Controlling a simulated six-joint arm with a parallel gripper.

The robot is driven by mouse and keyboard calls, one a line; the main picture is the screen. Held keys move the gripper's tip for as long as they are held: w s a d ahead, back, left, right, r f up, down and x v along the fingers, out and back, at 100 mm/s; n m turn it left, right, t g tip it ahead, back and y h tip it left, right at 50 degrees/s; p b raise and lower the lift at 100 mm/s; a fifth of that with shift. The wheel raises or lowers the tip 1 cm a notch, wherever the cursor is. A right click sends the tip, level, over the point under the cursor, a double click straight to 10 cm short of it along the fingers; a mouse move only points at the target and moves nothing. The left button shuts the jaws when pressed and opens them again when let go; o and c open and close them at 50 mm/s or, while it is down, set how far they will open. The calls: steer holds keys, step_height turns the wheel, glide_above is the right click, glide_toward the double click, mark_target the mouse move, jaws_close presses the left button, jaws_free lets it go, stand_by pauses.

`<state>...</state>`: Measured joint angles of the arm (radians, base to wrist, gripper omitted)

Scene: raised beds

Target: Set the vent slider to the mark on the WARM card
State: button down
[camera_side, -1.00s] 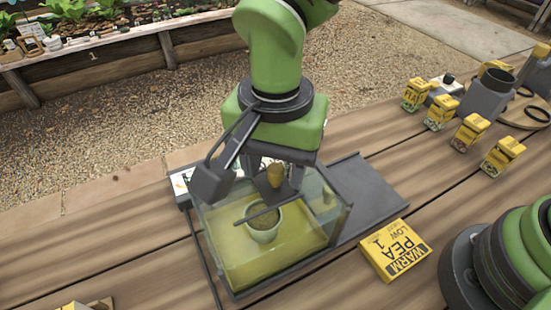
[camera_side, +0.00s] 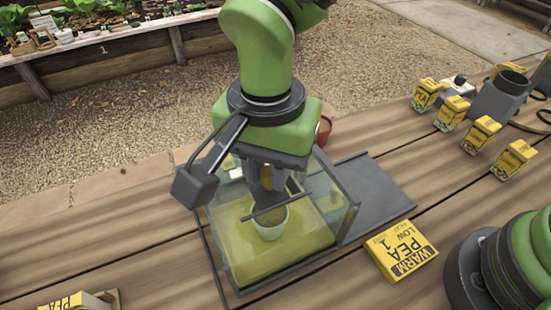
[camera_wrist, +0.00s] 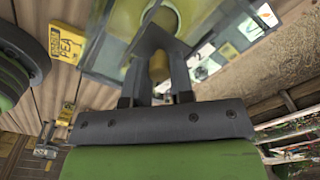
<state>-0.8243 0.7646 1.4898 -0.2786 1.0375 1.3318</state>
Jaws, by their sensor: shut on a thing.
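A clear-walled box (camera_side: 345,205) with a yellow floor stands on the bench, with a small pot (camera_side: 271,222) inside. A dark bar (camera_side: 268,212) crosses in front of the pot in the side view. My gripper (camera_side: 266,188) points down at the box's top. In the wrist view my gripper (camera_wrist: 160,80) is shut on a yellow knob (camera_wrist: 158,67), which I take as the vent slider's. The slider's scale is hidden or too small to read.
A grey plate (camera_side: 378,190) extends right of the box. Several yellow packets (camera_side: 481,134) and a grey holder (camera_side: 497,97) stand at the right. A red pot (camera_side: 323,130) is behind the gripper. Another PEA pack (camera_side: 78,302) is at bottom left.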

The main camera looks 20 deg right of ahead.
mark_target(269, 171)
steer(key=c, duration=1)
jaws_free()
steer(key=shift+o, duration=0.2)
steer(key=shift+r, duration=0.1)
step_height(269, 171, up, 10)
